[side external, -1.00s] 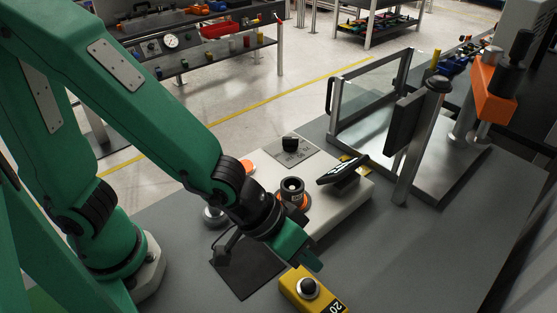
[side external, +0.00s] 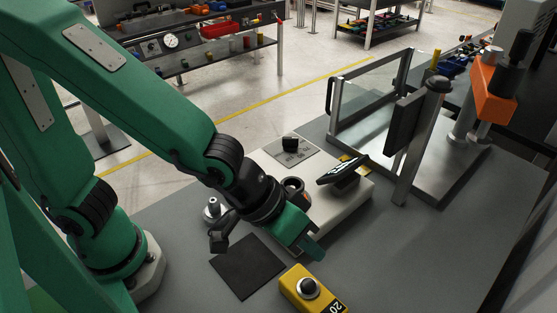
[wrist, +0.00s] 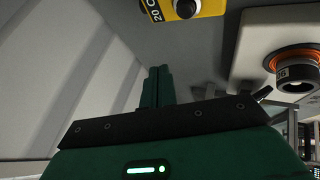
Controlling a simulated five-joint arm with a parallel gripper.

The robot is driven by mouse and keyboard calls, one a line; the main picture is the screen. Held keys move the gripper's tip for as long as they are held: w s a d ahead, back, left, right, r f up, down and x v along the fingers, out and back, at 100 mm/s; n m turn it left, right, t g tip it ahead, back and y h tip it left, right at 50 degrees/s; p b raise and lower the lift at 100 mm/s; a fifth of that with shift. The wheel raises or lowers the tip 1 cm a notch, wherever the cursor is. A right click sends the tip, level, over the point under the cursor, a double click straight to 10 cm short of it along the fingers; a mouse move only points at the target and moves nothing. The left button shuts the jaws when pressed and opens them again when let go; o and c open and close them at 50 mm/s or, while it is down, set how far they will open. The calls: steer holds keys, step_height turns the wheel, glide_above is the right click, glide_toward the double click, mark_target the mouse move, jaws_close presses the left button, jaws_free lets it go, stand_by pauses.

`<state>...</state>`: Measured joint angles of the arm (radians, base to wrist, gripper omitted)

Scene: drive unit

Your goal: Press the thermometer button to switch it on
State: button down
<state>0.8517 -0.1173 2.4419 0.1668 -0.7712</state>
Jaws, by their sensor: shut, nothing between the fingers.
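The likely thermometer is a yellow box (side external: 297,281) with a round black button (side external: 308,288) on top and a black label on its right end. It lies on the grey bench at the front, and also shows in the wrist view (wrist: 204,14), cut by the top edge, with a label reading "20 C". My gripper (side external: 316,253) is shut and empty, just behind the box in the side view and apart from it. Its closed green fingers (wrist: 158,72) point upward in the wrist view, left of the button (wrist: 186,8).
A black mat (side external: 246,268) lies left of the box. A metal frame (side external: 340,125) stands at right. Bench right of the box is clear.

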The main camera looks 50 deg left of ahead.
step_height(320, 180, up, 8)
steer(key=shift+r, duration=0.2)
stand_by(0.8)
steer(key=c, duration=2.2)
jaws_free()
steer(key=c, duration=1.5)
jaws_free()
steer(key=shift+w+a, duration=0.1)
steer(key=shift+w, duration=0.1)
steer(key=o, duration=1.5)
steer(key=w+a+y, duration=0.2)
steer(key=w+a, duration=0.2)
steer(key=w, duration=0.1)
steer(key=shift+g, duration=0.3)
steer(key=w+a+g+y, duration=0.1)
steer(key=w+a+g, duration=0.1)
steer(key=w+a, duration=0.2)
steer(key=w+a+n+g+y, duration=0.1)
steer(key=w+a, duration=0.3)
steer(key=a, duration=0.6)
steer(key=shift+r+g+y, duration=0.4)
steer(key=shift+g+y, duration=0.2)
steer(key=shift+y, duration=0.2)
steer(key=shift+d+f, duration=0.1)
steer(key=shift+f, duration=4.95)
